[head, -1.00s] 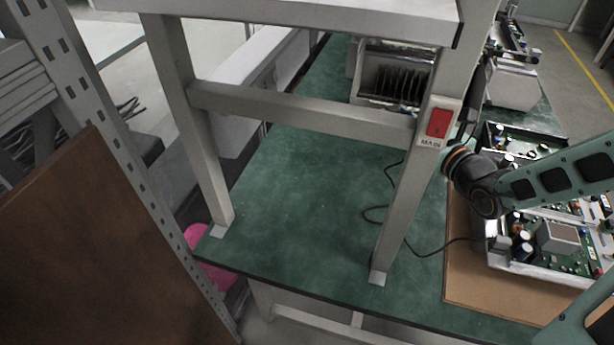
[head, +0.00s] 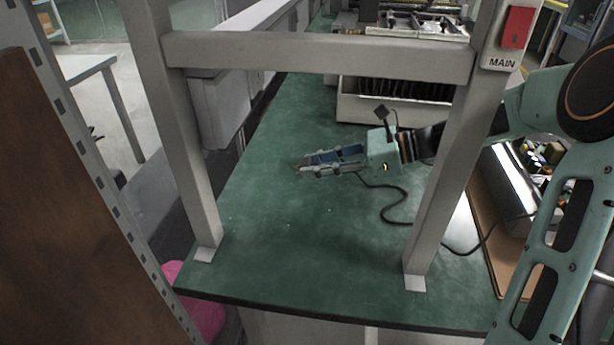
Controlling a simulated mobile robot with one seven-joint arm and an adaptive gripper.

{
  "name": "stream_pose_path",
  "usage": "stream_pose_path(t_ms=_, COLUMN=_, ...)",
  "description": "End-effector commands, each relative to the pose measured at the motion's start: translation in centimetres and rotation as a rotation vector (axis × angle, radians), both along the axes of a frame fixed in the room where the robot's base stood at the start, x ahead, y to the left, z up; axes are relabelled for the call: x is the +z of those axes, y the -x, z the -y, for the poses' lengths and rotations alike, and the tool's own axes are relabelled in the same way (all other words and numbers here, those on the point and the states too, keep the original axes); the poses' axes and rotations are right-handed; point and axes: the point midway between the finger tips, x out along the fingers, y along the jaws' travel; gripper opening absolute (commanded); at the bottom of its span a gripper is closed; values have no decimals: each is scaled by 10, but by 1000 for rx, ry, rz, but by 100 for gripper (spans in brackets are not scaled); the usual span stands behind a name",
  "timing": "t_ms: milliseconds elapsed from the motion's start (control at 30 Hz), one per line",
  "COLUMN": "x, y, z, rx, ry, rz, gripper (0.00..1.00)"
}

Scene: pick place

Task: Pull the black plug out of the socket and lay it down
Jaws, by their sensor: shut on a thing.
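My gripper (head: 300,170) reaches in from the right behind the frame's right post and points left, low over the green bench top (head: 290,240). It is shut on the black plug, which is mostly hidden among the fingers. The plug's black cable (head: 402,205) comes out beneath the gripper, curls on the bench top and runs right, past the post, towards the electronics. I cannot tell whether the plug touches the bench. I cannot make out the socket.
A grey frame with a left post (head: 180,150), a right post (head: 450,170) and a crossbar (head: 320,52) stands around the gripper. A red switch (head: 516,27) marked MAIN is on the right post. A rack (head: 390,108) stands behind. Bench front and left is clear.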

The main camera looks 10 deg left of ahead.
Motion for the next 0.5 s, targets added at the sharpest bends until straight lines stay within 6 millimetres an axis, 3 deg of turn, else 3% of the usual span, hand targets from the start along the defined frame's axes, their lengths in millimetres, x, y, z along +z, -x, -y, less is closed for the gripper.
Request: stream_pose_path(t_ms=500, x=-31, y=0, z=1, rx=1, ry=2, rz=1, gripper=0)
